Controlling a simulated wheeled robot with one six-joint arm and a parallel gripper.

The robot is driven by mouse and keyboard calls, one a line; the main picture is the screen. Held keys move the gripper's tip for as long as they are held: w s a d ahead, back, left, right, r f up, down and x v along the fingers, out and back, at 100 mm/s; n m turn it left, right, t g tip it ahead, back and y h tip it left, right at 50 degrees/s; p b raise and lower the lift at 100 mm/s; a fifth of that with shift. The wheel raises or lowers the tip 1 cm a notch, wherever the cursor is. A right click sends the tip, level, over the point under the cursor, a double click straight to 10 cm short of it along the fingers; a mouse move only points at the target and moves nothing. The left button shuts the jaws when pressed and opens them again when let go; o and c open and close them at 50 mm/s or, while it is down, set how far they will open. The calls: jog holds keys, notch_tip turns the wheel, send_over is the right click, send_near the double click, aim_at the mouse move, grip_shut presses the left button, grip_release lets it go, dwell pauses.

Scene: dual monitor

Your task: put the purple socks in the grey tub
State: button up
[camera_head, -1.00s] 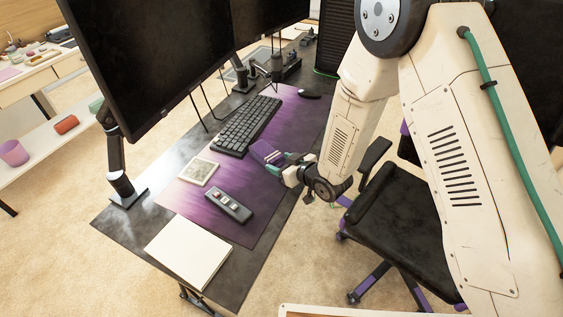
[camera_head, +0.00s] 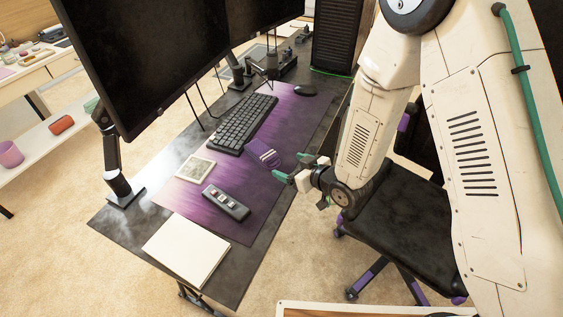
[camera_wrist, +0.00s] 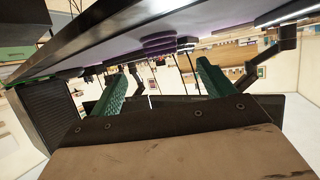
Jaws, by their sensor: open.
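The purple socks (camera_head: 263,152), a small bundle with pale stripes, lie at the right edge of the purple desk mat. My gripper (camera_head: 291,167), with green fingers, is just right of them and apart from them. It is open and empty. In the wrist view a purple shape (camera_wrist: 158,43), probably the socks, shows ahead beyond the spread fingers (camera_wrist: 160,82). I cannot make out a grey tub in either view.
The desk (camera_head: 118,213) carries a keyboard (camera_head: 243,125), mouse (camera_head: 305,89), remote (camera_head: 226,203), coaster-like square (camera_head: 195,168) and white pad (camera_head: 186,249). Monitors (camera_head: 150,50) stand along its far side. An office chair (camera_head: 395,225) is below my arm. A pink tub (camera_head: 11,154) sits on a shelf at left.

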jog(key=shift+v, duration=2.55)
